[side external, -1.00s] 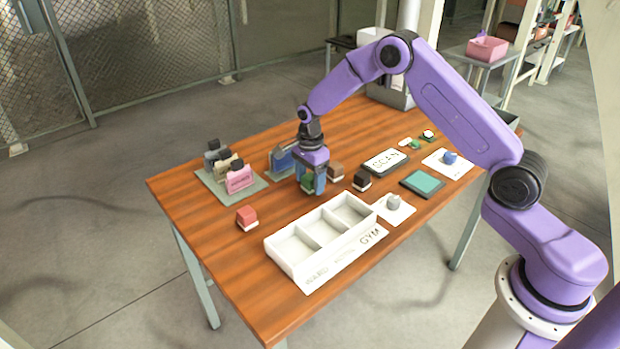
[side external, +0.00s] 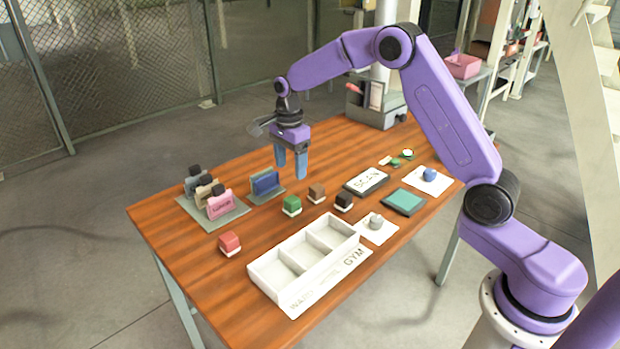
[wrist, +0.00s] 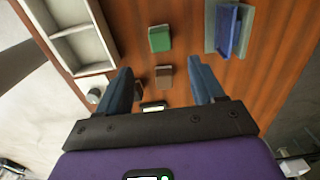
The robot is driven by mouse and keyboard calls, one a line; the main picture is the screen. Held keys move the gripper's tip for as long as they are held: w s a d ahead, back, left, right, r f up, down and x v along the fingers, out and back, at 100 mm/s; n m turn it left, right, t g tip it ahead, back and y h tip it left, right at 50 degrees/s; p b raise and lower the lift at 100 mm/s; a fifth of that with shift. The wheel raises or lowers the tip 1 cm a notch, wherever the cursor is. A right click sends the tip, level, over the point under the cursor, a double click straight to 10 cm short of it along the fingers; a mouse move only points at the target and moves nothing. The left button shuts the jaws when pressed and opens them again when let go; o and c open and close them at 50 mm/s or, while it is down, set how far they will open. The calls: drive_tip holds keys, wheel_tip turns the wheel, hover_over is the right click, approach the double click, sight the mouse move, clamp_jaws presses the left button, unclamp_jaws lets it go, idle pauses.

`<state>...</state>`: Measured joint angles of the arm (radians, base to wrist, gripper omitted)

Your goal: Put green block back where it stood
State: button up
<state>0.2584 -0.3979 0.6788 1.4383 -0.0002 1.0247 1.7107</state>
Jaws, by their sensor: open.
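The green block (side external: 291,204) sits upright on the table on a white base, in a loose row with the brown block beside it. It also shows in the wrist view (wrist: 160,39), beyond my fingertips. My gripper (side external: 291,174) is open and empty, raised above the table behind the green block and apart from it. In the wrist view its two blue fingers (wrist: 160,82) are spread wide, with the brown block (wrist: 164,77) seen between them.
A red block (side external: 229,242), the brown block and a black block (side external: 343,201) stand nearby. The white three-compartment tray (side external: 262,276) is empty. A SCAN pad (side external: 366,181) lies right.

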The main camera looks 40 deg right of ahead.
drive_tip(key=s+a+r+n, duration=0.3)
drive_tip(key=s+a+n, duration=0.1)
drive_tip(key=s+n, duration=0.5)
drive_tip(key=s+a+r+n, duration=0.3)
drive_tip(key=s+a+n, duration=0.25)
drive_tip(key=s, duration=0.55)
drive_tip(key=s+d+n, duration=0.3)
drive_tip(key=s+n, duration=0.5)
drive_tip(key=s, duration=0.2)
drive_tip(key=s+d+n, duration=0.4)
drive_tip(key=s+n, duration=0.4)
drive_tip(key=s, duration=0.3)
drive_tip(key=shift+f, duration=0.2)
drive_tip(key=shift+w, duration=0.1)
